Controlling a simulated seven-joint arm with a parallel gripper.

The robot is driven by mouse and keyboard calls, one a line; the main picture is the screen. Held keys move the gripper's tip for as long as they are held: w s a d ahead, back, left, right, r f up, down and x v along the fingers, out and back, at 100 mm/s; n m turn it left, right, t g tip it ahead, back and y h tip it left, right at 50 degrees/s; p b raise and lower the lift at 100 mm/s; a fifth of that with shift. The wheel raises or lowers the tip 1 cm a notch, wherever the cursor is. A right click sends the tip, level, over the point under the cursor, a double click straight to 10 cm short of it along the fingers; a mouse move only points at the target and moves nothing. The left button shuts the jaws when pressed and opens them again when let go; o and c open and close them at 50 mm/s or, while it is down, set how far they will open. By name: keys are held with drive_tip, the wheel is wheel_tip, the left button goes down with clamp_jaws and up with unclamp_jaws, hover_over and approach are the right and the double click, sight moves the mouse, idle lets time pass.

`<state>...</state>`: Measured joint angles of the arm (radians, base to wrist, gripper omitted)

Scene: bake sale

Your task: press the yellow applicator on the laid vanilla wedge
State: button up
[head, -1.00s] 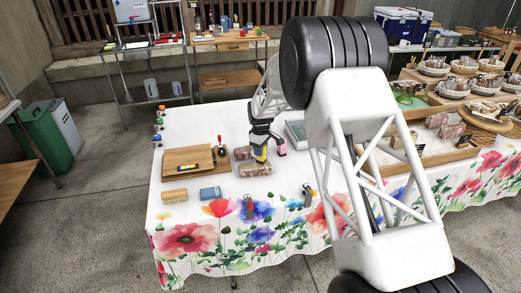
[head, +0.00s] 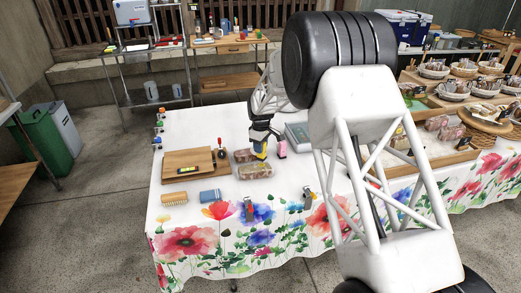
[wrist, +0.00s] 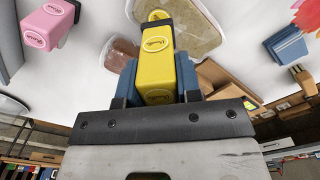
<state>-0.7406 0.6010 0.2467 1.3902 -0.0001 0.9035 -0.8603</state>
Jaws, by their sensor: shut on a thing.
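My gripper (wrist: 157,82) is shut on the yellow applicator (wrist: 156,50), a block with a printed label. In the head view the applicator (head: 261,155) is low over two clear packs on the table. The front pack (head: 252,171) lies nearest the applicator; the other pack (head: 243,155) lies just behind it. In the wrist view the applicator's far end overlaps the larger pack (wrist: 196,32). A round yellow spot shows at that end; I cannot tell whether it is on the pack or the applicator. Contact and which pack is vanilla are unclear.
A pink applicator (head: 282,149) stands right of the packs. A wooden board (head: 188,162) lies left. A brush (head: 174,199) and a blue folded thing (head: 210,196) lie near the front edge. A grey flat device (head: 298,134) is behind right.

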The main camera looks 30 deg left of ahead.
drive_tip(key=shift+r, duration=1.95)
drive_tip(key=shift+d, duration=0.1)
